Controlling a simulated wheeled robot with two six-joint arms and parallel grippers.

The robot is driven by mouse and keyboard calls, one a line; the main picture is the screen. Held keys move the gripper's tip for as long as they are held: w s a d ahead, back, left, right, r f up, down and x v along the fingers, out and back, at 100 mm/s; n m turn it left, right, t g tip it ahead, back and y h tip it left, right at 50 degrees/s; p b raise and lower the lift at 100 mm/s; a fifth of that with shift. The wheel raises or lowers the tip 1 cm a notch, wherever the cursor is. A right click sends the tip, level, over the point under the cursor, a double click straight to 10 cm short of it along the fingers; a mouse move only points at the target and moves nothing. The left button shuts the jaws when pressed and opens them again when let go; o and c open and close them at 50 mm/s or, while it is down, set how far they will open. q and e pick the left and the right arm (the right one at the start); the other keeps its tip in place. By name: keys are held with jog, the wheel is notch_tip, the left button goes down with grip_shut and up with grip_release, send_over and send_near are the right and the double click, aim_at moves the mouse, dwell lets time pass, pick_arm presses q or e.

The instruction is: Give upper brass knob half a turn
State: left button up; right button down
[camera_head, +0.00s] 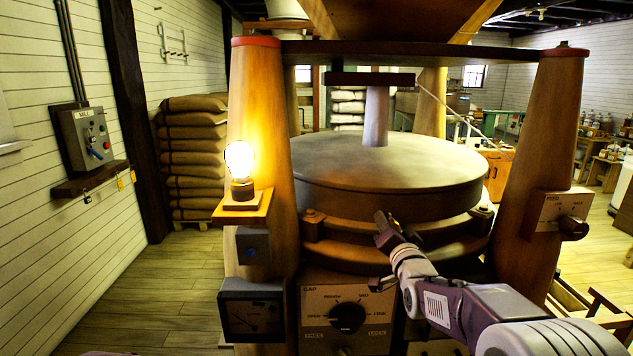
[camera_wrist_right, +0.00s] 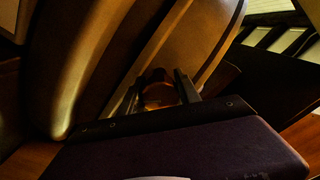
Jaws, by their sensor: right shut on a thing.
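A round amber-brass knob (camera_wrist_right: 158,95) sits between the two dark fingers of my right gripper (camera_wrist_right: 160,90) in the right wrist view. The fingers are shut on it, one on either side, and cover part of it. In the head view my right gripper (camera_head: 385,232) is at the front of the round millstone casing (camera_head: 390,180), above the gap panel (camera_head: 347,290); the knob it holds is hidden there. I cannot tell from these frames how far the knob is turned.
A lit bulb (camera_head: 240,160) stands on a small shelf on the left wooden post (camera_head: 270,130). A gauge (camera_head: 252,310) is below it. The right post (camera_head: 556,150) carries a feed dial (camera_head: 573,228). The floor at the left (camera_head: 160,300) is clear.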

jog(key=shift+m, duration=1.1)
jog(key=shift+m+b, duration=0.45)
jog(key=shift+m, duration=2.05)
jog(key=shift+b, duration=0.4)
jog(key=c, duration=0.9)
grip_release()
jog(key=shift+o, duration=0.2)
